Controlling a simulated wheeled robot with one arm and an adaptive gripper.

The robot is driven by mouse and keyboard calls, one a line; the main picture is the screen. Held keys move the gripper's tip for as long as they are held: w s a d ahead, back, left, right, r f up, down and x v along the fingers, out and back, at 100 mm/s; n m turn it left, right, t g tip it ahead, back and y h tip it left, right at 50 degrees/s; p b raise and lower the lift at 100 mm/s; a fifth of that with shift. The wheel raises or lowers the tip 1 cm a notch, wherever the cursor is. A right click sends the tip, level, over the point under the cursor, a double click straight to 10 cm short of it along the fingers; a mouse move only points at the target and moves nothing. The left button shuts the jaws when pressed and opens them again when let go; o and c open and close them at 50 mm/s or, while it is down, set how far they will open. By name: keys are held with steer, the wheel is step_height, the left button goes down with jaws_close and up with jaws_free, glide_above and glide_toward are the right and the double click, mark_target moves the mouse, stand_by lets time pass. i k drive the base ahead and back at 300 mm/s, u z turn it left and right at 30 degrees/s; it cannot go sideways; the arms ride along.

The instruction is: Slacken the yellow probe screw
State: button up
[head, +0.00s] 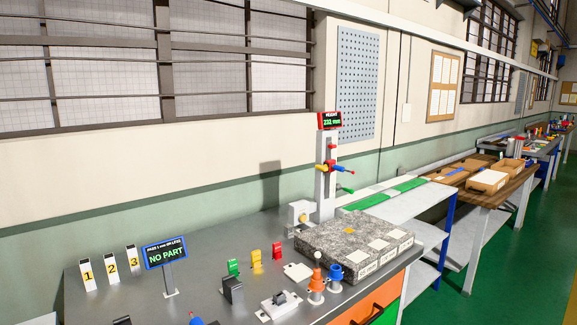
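A height gauge (331,190) with a pale upright column stands at the back of the grey bench, under a display (329,120) that reads 232 mm. Its carriage has red and blue parts, and a small yellow part (322,167) on its left side, which may be the yellow probe screw; it is too small to tell how tight it is. A green-tipped part (347,190) sticks out lower right. My gripper is not in view.
A grey block with a yellow knob (303,218), green, yellow and red pieces, an orange cone and a NO PART sign (166,253) stand on the bench (215,255). The green floor (500,250) at right is clear.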

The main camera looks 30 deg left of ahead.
mark_target(323, 168)
steer(key=u, duration=0.8)
steer(key=i, duration=0.9)
steer(key=u, duration=1)
